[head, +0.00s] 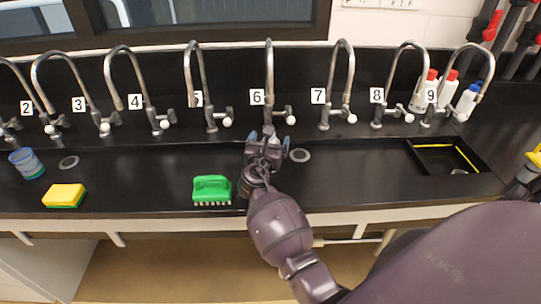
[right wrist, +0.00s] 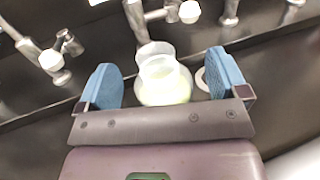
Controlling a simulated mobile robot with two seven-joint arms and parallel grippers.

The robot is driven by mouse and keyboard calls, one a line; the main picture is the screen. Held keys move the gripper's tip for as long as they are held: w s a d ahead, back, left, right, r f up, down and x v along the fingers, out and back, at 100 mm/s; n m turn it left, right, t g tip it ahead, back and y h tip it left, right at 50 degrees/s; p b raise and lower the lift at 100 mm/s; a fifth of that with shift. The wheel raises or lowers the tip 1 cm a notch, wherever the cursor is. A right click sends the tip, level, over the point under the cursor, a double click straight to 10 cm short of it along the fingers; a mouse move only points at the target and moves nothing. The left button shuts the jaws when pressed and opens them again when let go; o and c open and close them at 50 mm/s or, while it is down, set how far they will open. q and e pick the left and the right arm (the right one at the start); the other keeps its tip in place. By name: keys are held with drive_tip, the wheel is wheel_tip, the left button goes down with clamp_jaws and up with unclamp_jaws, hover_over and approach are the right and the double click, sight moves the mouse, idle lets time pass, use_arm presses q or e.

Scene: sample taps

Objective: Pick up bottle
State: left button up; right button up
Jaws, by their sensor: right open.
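A translucent bottle (right wrist: 163,80) with pale yellow-green contents shows in the right wrist view, between and beyond the two blue fingertips, below a tap. My right gripper (right wrist: 166,82) is open around its line of approach, with gaps on both sides, and nothing is gripped. In the head view my right gripper (head: 268,146) is over the black counter in front of tap 6 and mostly hides the bottle. My left gripper is not in view.
Numbered taps (head: 270,85) line the back of the black counter (head: 130,185). A green brush (head: 211,190) lies left of my right gripper. A yellow sponge (head: 64,196) and blue cup (head: 27,163) are farther left. White bottles (head: 468,100) and a sink (head: 440,158) are at right.

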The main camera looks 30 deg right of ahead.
drive_tip(key=shift+w+d, duration=0.35)
drive_tip(key=shift+c, duration=0.3)
drive_tip(key=c, duration=1.2)
drive_tip(key=shift+c, duration=1.4)
drive_tip(key=shift+r, duration=0.1)
